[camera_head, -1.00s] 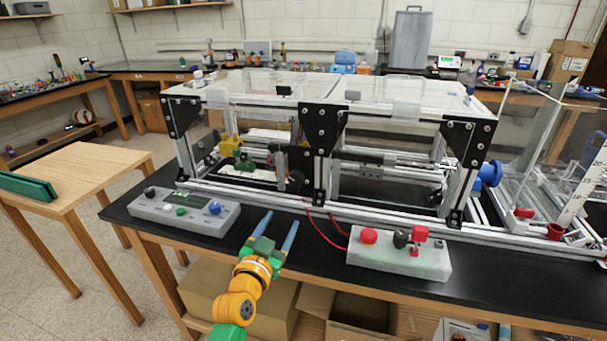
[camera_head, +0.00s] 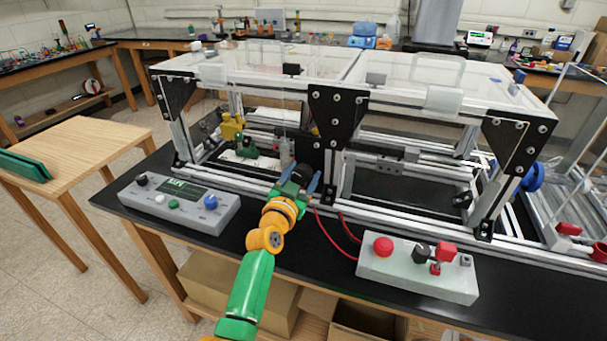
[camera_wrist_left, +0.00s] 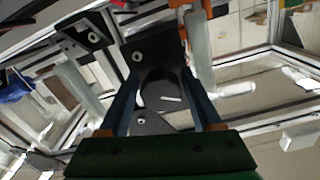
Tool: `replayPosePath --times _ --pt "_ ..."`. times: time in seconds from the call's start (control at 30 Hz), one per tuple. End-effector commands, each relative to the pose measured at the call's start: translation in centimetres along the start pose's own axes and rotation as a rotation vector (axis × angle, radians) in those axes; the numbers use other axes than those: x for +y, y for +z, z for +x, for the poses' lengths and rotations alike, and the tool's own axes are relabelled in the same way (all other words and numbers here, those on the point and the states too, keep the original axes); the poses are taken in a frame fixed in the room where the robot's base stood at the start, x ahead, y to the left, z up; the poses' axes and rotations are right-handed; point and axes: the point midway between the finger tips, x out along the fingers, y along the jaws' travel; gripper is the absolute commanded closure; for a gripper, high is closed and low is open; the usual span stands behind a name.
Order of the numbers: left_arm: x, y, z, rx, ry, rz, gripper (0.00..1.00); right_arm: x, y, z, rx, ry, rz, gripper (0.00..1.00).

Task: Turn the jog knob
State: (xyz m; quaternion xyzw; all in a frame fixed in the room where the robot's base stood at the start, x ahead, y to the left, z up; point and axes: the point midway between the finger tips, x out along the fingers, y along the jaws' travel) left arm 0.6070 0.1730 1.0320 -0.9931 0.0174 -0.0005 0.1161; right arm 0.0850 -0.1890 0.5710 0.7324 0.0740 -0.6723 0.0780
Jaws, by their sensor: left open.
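The jog knob is a dark round knob with a white pointer line; it shows in the left wrist view (camera_wrist_left: 160,92) on a black plate (camera_wrist_left: 153,52). In the head view the knob (camera_head: 302,172) sits low at the front of the extrusion frame (camera_head: 330,120), partly hidden by my gripper. My left gripper (camera_head: 300,180) is open, its blue fingers on either side of the knob. In the wrist view the fingers (camera_wrist_left: 160,84) flank the knob; I cannot tell whether they touch it. My right gripper is not in view.
A grey control box (camera_head: 180,203) with a small display stands at the left of the black bench. A pale box (camera_head: 415,268) with a red button stands at the right, with red cables (camera_head: 337,235) running to the frame. A wooden table (camera_head: 85,160) is at far left.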

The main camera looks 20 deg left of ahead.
Motion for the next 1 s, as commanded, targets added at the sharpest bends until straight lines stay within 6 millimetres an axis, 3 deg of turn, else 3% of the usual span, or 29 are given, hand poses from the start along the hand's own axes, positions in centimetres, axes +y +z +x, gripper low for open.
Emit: replayPosePath --times 0.3,0.5,0.57,1.0 --pt "-0.04 -0.03 0.28 0.0 -0.001 0.0 0.34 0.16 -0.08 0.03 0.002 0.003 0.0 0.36" --pt "-0.04 -0.02 0.26 0.0 -0.001 0.0 0.89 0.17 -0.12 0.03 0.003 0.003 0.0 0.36" --pt "-0.04 -0.02 0.26 0.0 -0.001 0.0 1.0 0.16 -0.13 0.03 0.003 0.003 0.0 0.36" --pt "-0.01 -0.09 0.26 0.001 -0.001 -0.126 1.0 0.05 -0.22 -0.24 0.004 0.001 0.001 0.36"
